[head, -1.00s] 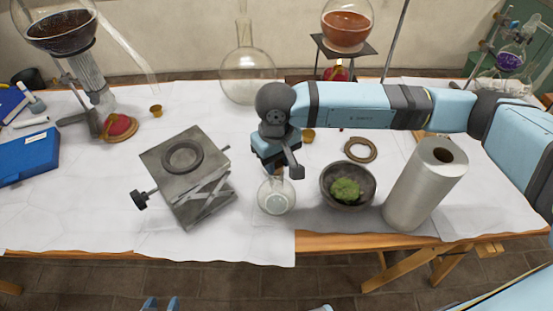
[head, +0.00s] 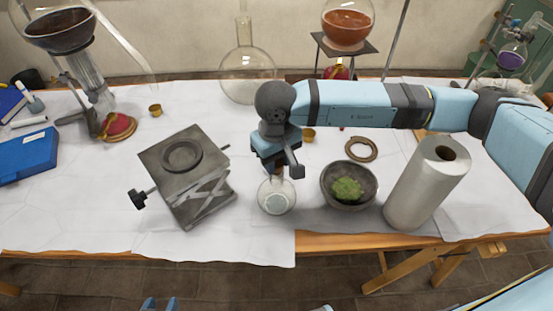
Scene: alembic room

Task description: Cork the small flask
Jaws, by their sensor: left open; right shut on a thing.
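The small flask (head: 276,197) is clear glass with a round body. It stands upright on the white-covered table near the front edge, in the middle of the head view. My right gripper (head: 277,173) points down directly above it and hides its neck and mouth. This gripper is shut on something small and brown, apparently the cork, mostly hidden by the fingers. I cannot tell whether the cork touches the flask's mouth.
A lab jack (head: 185,180) stands left of the flask. A dark bowl with green matter (head: 349,186) and a pale upright roll (head: 425,185) stand to the right. A large clear flask (head: 246,72) is behind. The front left of the table (head: 90,215) is clear.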

